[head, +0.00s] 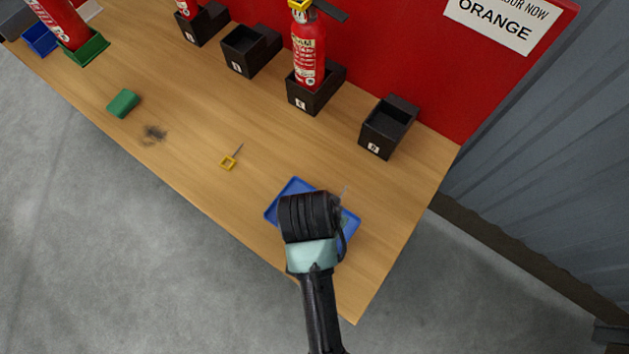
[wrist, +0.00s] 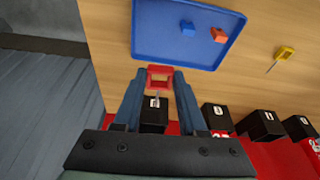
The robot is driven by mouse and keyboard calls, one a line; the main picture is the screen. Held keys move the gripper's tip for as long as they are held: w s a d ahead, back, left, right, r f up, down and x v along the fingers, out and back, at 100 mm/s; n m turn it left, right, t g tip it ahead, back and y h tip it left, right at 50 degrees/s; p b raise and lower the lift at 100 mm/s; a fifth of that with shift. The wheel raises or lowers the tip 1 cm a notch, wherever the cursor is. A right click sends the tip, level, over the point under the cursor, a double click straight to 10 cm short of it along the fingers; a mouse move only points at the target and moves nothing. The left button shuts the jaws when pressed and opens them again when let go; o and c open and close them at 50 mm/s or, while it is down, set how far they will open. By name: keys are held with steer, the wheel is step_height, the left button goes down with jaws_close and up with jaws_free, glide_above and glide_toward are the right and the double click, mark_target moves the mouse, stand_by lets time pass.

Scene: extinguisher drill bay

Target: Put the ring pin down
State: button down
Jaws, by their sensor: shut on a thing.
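My gripper (wrist: 158,76) is shut on a red ring pin (wrist: 160,69), a small squarish red ring with a thin grey pin. In the wrist view the ring sits between the fingertips, just beyond the edge of a blue tray (wrist: 158,22). In the head view my arm hides most of the gripper and part of the tray (head: 294,187). I cannot tell the ring pin's height above the table. A yellow ring pin (head: 228,162) lies on the table left of the tray; it also shows in the wrist view (wrist: 285,54).
The tray holds a small blue piece (wrist: 187,27) and an orange-red piece (wrist: 219,35). An empty black holder (head: 388,127) and a holder with a red extinguisher (head: 309,55) stand behind. A green block (head: 122,103) lies left near a dark smudge. Bare wood lies between.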

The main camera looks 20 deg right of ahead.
steer(key=shift+s+d+m, duration=0.2)
steer(key=shift+d+m, duration=0.05)
steer(key=shift+m, duration=0.15)
step_height(320, 180, down, 9)
steer(key=shift+f, duration=0.15)
steer(key=shift+f+b, duration=0.4)
steer(key=shift+f, duration=0.2)
steer(key=shift+c, duration=2.3)
jaws_free()
